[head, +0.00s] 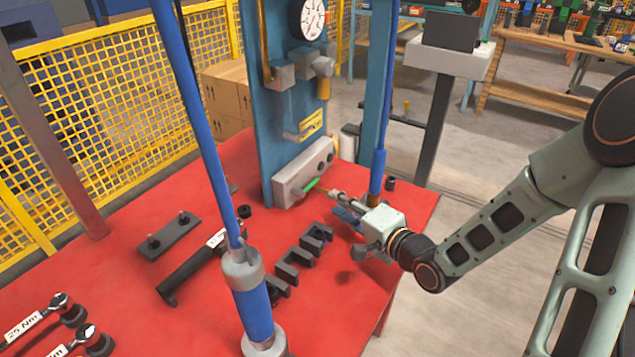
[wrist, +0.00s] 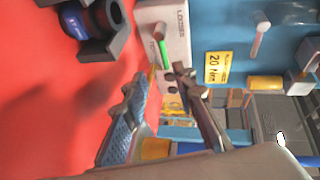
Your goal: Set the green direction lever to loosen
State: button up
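The green direction lever (head: 311,184) sticks out from the front of a pale grey control box (head: 290,188) at the foot of the blue post. In the wrist view the lever (wrist: 164,52) shows as a short green rod with a reddish-brown end, beside the word LOOSEN on the box (wrist: 180,32). My gripper (head: 337,204) is just right of the lever and in front of the box. In the wrist view my gripper (wrist: 157,76) has its two fingers apart with the lever beyond their tips. No contact with the lever is visible. Which setting the lever is at cannot be told.
A blue column (head: 378,150) stands close behind my gripper. Black holder blocks (head: 300,258) lie on the red table (head: 215,325) in front. A yellow 20 Nm label (wrist: 217,67) is on the post. Torque wrenches (head: 40,320) lie at the far left.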

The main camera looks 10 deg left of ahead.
jog(key=shift+w+m+y, duration=0.15)
jog(key=shift+m+y, duration=0.15)
jog(key=shift+m, duration=0.1)
jog(key=shift+w+a, duration=0.15)
jog(key=shift+a, duration=0.1)
jog(key=b+x, duration=0.1)
jog(key=x, duration=0.9)
grip_shut()
